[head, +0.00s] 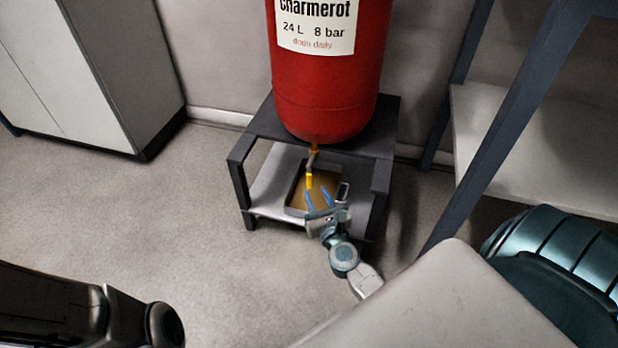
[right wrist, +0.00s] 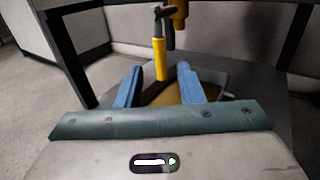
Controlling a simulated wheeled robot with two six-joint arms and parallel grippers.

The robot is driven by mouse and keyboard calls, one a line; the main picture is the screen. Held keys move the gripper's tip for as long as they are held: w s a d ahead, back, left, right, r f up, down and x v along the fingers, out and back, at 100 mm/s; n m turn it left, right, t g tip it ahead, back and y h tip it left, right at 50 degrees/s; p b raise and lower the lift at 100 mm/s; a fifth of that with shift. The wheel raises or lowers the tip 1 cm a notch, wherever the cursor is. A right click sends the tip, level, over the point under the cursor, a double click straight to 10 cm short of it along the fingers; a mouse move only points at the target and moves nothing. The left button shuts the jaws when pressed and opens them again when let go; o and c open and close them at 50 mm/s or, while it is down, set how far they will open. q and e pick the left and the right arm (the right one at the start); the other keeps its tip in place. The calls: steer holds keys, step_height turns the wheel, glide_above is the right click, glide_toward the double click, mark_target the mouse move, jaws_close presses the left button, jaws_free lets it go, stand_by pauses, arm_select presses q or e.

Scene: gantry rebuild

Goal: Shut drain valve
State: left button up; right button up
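The drain valve (head: 312,160) hangs under a red tank (head: 330,100) and has a yellow lever (head: 309,181). The lever points down in the head view; in the right wrist view the yellow lever (right wrist: 159,60) is nearly upright in the picture, with the brass fitting (right wrist: 180,14) at the top. My right gripper (head: 317,191) is open, with its blue fingers just below the lever. In the right wrist view the gripper (right wrist: 160,72) has the lever's lower end showing between its fingertips. I see no contact, and cannot tell whether it is between or beyond them. My left gripper is out of view.
The tank stands on a dark stand (head: 239,178). A tray with brownish contents (head: 325,180) sits on its lower shelf under the valve. A grey cabinet (head: 85,70) is at left, and a shelf unit (head: 545,140) is at right. The floor at left is clear.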

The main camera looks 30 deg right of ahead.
mark_target(310, 180)
steer(key=x, duration=0.7)
steer(key=shift+w+d, duration=0.1)
steer(key=shift+w, duration=0.15)
jaws_close()
